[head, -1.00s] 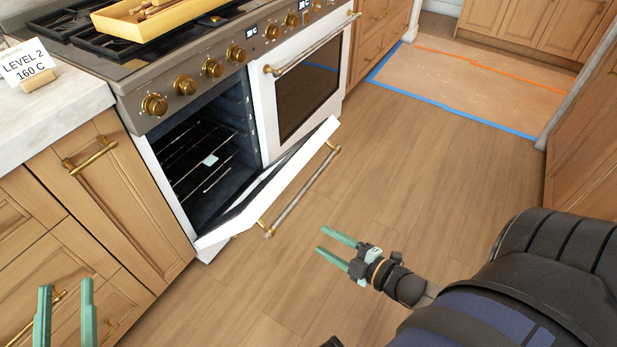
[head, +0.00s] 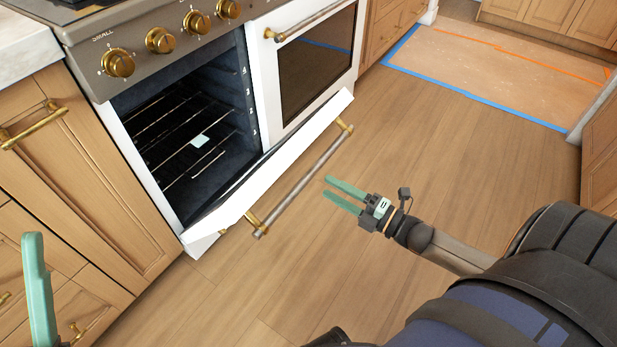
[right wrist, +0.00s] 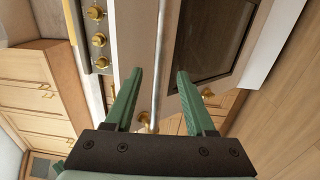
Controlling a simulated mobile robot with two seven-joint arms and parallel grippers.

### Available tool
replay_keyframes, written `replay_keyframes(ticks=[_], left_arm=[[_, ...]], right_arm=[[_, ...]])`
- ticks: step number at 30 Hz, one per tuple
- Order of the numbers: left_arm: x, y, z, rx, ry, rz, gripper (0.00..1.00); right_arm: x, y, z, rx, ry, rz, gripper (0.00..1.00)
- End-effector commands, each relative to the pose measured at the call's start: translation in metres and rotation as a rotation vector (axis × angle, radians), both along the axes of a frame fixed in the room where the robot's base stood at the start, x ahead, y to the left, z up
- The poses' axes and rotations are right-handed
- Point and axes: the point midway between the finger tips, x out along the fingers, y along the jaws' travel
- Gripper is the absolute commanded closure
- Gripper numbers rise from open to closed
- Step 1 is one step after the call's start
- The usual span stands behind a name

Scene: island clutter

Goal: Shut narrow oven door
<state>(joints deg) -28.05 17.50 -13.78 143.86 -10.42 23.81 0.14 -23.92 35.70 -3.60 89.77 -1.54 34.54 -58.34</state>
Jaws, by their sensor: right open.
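The narrow oven door (head: 290,150) is white and hangs partly open, tilted out from the dark oven cavity (head: 190,135). Its bar handle (head: 300,185), with brass mounts, runs along the door's outer edge. My right gripper (head: 328,186) is open and empty, just right of the handle and apart from it. In the right wrist view the handle (right wrist: 158,70) shows in the gap between the two green fingers of this gripper (right wrist: 160,75). My left gripper (head: 38,285) is at the lower left, mostly cut off, with one green finger clearly showing.
The wider oven door (head: 315,70) beside the cavity is closed. Brass knobs (head: 160,40) line the stove front. Wooden cabinets (head: 85,170) stand left of the oven. The wooden floor (head: 430,150) in front is clear, with a taped area (head: 500,75) farther back.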

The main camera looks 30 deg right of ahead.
Motion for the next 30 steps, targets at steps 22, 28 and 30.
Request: replay_keyframes(ticks=[22,28,30], left_arm=[[0.001,-0.003,-0.025,-0.001,0.018,-0.013,0.50],[0.001,-0.003,-0.025,-0.001,0.018,-0.013,0.50],[0.001,-0.003,-0.025,-0.001,0.018,-0.013,0.50]], right_arm=[[0.069,0.028,0.003,0.002,0.002,-0.001,0.45],[0.068,0.028,0.003,0.002,0.002,-0.001,0.58],[0.068,0.028,0.003,0.002,0.002,-0.001,0.66]])
